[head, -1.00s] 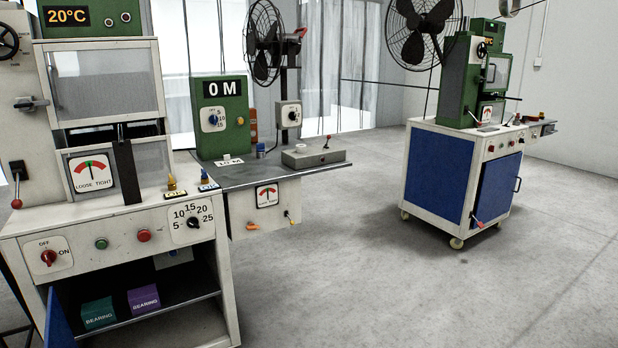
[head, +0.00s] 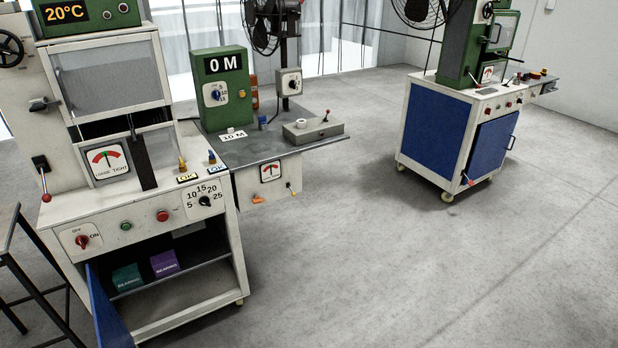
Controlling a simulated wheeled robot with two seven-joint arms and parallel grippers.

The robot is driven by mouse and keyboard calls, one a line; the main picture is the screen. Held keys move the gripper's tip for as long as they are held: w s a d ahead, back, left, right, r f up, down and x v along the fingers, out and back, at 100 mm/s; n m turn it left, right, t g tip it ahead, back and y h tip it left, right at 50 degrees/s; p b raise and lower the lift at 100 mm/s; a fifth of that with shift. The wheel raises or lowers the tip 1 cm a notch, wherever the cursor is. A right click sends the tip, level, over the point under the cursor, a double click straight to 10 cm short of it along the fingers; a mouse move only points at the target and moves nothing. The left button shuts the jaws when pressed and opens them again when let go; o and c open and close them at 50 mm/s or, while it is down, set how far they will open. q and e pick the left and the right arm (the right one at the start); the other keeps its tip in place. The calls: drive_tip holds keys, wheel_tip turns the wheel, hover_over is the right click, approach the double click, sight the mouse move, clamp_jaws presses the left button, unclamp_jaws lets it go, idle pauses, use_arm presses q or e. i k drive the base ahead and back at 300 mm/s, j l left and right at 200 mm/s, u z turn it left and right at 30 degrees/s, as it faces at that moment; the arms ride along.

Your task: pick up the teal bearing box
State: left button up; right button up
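The teal bearing box (head: 128,277) sits on the shelf inside the open lower cabinet of the near white machine (head: 150,225). It is at the left end of the shelf. A purple bearing box (head: 164,263) stands just to its right, close beside it. The fronts of both boxes face out of the cabinet opening. Neither of my grippers shows in the head view.
The blue cabinet door (head: 108,306) hangs open at the front left. A dark stool frame (head: 35,285) stands left of the machine. A side table (head: 262,150) extends right. A second machine (head: 455,130) is at the right. The grey floor (head: 400,260) is clear between.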

sight(129, 276)
drive_tip(key=k+j+u, duration=0.2)
drive_tip(key=j, duration=0.45)
drive_tip(key=j+u, duration=0.15)
drive_tip(key=j, duration=0.5)
drive_tip(key=k+j+u, duration=0.2)
drive_tip(key=j, duration=0.5)
drive_tip(key=i, duration=0.1)
